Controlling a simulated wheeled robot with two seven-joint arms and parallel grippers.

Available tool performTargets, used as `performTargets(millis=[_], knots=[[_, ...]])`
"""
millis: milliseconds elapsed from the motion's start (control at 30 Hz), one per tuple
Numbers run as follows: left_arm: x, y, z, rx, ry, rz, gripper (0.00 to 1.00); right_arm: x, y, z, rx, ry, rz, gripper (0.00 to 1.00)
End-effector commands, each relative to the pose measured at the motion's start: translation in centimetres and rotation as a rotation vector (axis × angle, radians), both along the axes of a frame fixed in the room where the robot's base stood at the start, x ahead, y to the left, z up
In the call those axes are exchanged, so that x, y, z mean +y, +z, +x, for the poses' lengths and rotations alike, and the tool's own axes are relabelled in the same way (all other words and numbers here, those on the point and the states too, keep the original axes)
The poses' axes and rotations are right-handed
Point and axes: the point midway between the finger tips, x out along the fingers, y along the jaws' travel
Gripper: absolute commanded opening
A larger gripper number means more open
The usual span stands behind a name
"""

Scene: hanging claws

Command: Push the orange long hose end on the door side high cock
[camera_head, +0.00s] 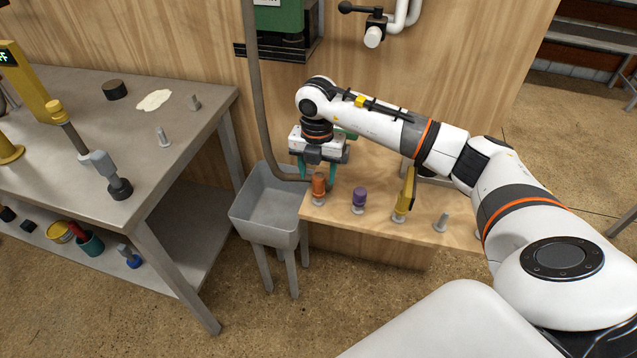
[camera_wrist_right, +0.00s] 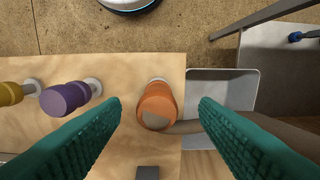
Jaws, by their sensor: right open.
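The orange hose end (camera_head: 318,186) stands on a peg near the left edge of the low wooden shelf. A grey-brown hose (camera_head: 256,95) hangs along the wall and curves down to it. My right gripper (camera_head: 317,172) is open, its teal fingers pointing down just above and behind it. In the right wrist view the orange end (camera_wrist_right: 156,104) shows between the two fingers, with gaps on both sides. A cock with a pale spout (camera_head: 373,37) and black lever is high on the wooden wall. My left gripper is out of view.
A purple piece (camera_head: 359,197) and a yellow one (camera_head: 404,196) stand on pegs to the right. A grey basin (camera_head: 265,213) is left of the shelf. A metal table (camera_head: 140,125) with tools is further left. A green machine (camera_head: 282,18) hangs above.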

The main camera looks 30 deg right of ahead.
Motion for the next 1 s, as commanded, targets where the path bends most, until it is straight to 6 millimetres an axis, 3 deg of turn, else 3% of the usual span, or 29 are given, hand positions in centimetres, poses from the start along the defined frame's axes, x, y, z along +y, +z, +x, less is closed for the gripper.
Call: performTargets(millis=[233,567,833,1000], knots=[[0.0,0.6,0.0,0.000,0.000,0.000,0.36,-0.2,-3.6,-0.1,0.004,0.001,0.002,0.55],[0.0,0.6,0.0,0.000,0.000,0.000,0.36,-0.3,-4.3,0.0,0.002,0.001,0.001,0.54],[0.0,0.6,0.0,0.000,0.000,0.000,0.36,-0.3,-4.3,-0.1,0.001,0.001,0.002,0.09],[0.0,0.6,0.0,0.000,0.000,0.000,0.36,-0.3,-4.2,0.0,0.001,0.001,0.002,0.07]])
